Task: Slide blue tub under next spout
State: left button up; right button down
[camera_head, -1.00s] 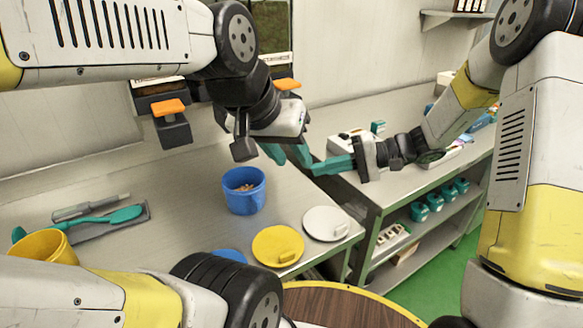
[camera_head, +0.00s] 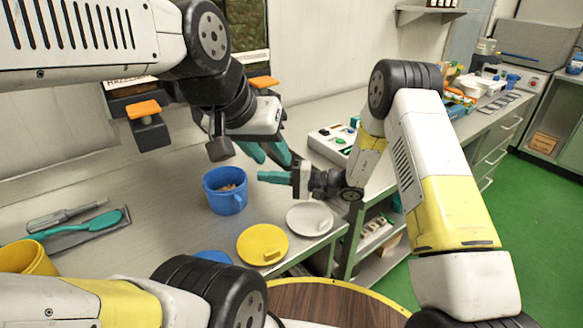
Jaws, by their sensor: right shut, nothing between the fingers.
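The blue tub (camera_head: 225,200) stands upright on the metal counter with brown pieces inside. Two dispensers with orange levers, left (camera_head: 142,108) and right (camera_head: 263,82), hang behind and above it. Their outlets are hard to make out, and my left arm partly covers the right one. My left gripper (camera_head: 265,152) hangs above and right of the tub, its teal fingers apart and empty. My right gripper (camera_head: 262,176) is shut and empty, pointing left at the tub's right side with a small visible gap.
A yellow lid (camera_head: 258,240), a white lid (camera_head: 305,218) and a partly hidden blue lid (camera_head: 213,257) lie near the counter's front edge. A yellow tub (camera_head: 22,260) and a teal spatula (camera_head: 95,223) are at left.

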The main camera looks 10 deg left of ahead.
aim_at(230, 194)
jog(key=shift+a, duration=1.35)
jog(key=shift+s, duration=0.1)
jog(key=s+a, duration=0.3)
jog(key=s, duration=0.1)
jog(key=s+a, duration=0.7)
jog(key=shift+s+a, duration=0.25)
jog(key=shift+s, duration=0.15)
